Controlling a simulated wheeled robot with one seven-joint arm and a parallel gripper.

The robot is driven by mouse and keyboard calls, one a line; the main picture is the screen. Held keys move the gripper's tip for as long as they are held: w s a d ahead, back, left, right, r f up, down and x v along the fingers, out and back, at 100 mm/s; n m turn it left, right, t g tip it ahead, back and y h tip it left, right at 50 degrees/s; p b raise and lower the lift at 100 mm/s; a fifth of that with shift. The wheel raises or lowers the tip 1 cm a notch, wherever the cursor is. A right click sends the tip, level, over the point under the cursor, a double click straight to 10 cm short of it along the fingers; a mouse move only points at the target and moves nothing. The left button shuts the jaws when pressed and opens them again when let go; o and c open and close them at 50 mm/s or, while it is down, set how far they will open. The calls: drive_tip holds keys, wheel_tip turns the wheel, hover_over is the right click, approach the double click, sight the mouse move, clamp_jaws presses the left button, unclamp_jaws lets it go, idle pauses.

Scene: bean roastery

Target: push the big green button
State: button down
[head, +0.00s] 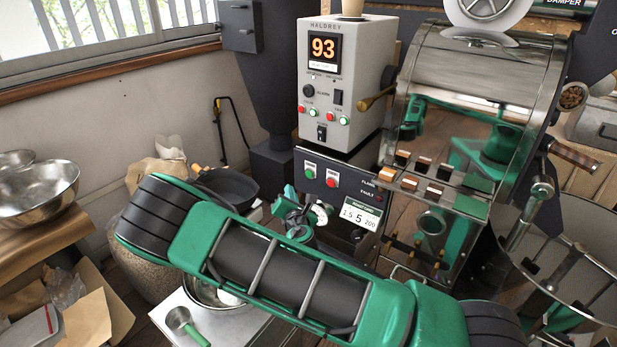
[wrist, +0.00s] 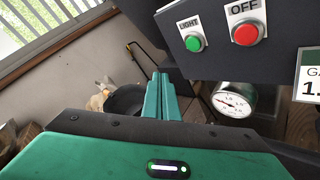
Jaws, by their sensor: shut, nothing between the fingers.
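A round green button (head: 309,172) sits on the front of the black panel below the white control box. It looks larger than the green buttons on that box. In the wrist view this green button (wrist: 194,43) is under a LIGHT label, left of a bigger red button (wrist: 246,32) labelled OFF. My gripper (head: 289,190) is left of and slightly below the green button in the head view. In the wrist view my green fingers (wrist: 160,78) are shut together and empty, left of and below the button, with a visible gap to it.
The white control box (head: 341,75) showing 93 stands above the panel. A round gauge (wrist: 233,102) is below the panel. The metal roaster drum (head: 484,70) is to the right. A dark pan (head: 228,187) and a sack (head: 160,172) are to the left.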

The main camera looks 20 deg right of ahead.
drive_tip(key=w+d, duration=0.4)
drive_tip(key=d, duration=0.2)
drive_tip(key=shift+w, duration=0.15)
drive_tip(key=shift+a, duration=0.1)
idle(1.6)
drive_tip(key=shift+w+d, duration=0.35)
drive_tip(key=shift+d, duration=0.35)
idle(1.3)
drive_tip(key=shift+s+a, duration=0.5)
drive_tip(key=shift+a, duration=0.15)
drive_tip(key=s+a, duration=0.1)
drive_tip(key=a, duration=0.1)
drive_tip(key=s+a, duration=0.2)
idle(0.6)
idle(0.7)
